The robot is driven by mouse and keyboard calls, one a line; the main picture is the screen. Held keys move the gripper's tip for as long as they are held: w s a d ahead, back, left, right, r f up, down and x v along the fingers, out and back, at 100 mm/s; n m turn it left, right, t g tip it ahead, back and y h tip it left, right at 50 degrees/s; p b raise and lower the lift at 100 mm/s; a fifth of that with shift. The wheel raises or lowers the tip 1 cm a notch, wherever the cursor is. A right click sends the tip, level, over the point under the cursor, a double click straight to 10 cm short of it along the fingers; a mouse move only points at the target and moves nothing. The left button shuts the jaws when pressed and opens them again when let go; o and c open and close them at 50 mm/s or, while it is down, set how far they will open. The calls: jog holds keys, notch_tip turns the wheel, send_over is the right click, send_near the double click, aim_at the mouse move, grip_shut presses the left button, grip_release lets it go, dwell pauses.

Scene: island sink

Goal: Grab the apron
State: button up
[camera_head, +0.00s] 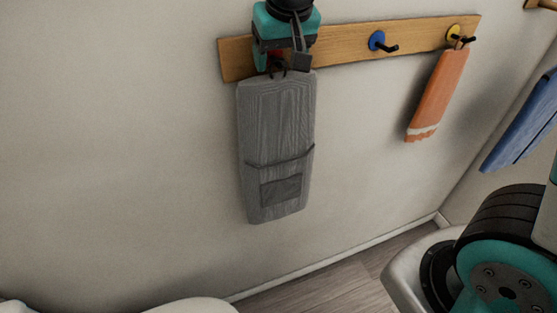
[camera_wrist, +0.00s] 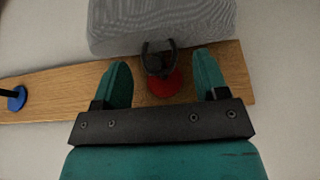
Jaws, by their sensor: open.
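The grey apron (camera_head: 277,130) hangs against the wall from the left part of a wooden hook rail, with a front pocket low on it. In the wrist view the apron (camera_wrist: 160,22) shows at the top edge. Its dark strap loop (camera_wrist: 158,58) sits at the hook with the red round base (camera_wrist: 163,86). My gripper (camera_wrist: 162,80) is open, with one teal finger on each side of the loop and red hook. In the head view my gripper (camera_head: 284,62) is at the apron's top and partly hides the hook.
The wooden rail (camera_head: 350,50) also carries an empty blue hook (camera_head: 378,41) and a yellow hook (camera_head: 454,33) holding an orange towel (camera_head: 440,95). A blue cloth (camera_head: 525,122) hangs at the right. The wall left of the apron is bare.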

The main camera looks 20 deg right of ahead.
jog(key=shift+w+f, duration=0.25)
jog(key=shift+f, duration=0.4)
jog(key=c, duration=1.2)
jog(key=shift+c, duration=0.2)
